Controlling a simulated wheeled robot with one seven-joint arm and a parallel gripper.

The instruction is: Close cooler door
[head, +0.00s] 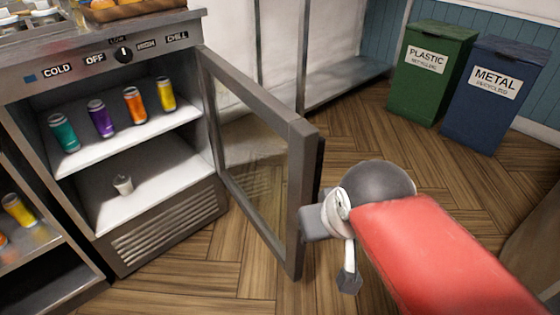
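The cooler (165,215) stands at the left with its glass door (258,170) wide open, swung out toward the front right. The door has a grey metal frame, and its hinge side is at the cooler's right edge. One finger points down; the other part lies close to the door frame. I cannot tell whether it touches the door.
A green plastic bin (432,75) and a blue metal bin (493,98) stand at the back right. A low metal shelf rack (345,80) is behind the door. Another shelf unit (40,250) with cans adjoins the cooler's left. The wooden floor before the cooler is clear.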

